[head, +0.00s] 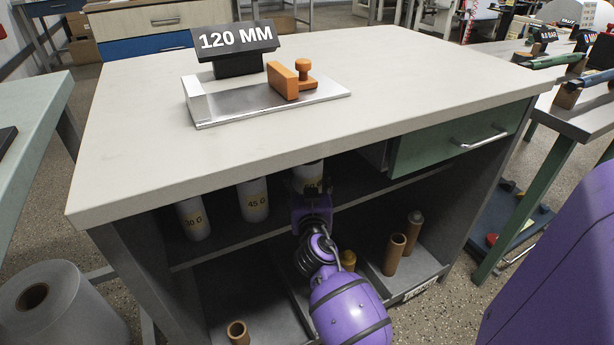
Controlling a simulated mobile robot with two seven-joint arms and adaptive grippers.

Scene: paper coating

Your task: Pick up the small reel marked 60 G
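Three small white reels with yellow labels stand on the shelf under the bench top. The reel marked 30 G (193,217) is at the left and the reel marked 45 G (253,200) is in the middle. The third reel (308,172) is at the right; its label is mostly covered by my gripper, and what shows fits 60 G. My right gripper (311,192) reaches into the shelf from below, right in front of this reel. Its fingers are hard to make out, so I cannot tell whether they grip it. My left gripper is not in view.
The bench top (400,75) overhangs the shelf closely. On it are a 120 MM sign (237,40) and a metal plate (225,110) with orange blocks. A green drawer (455,140) is right of the shelf. Brown tubes (394,255) stand in the lower compartment.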

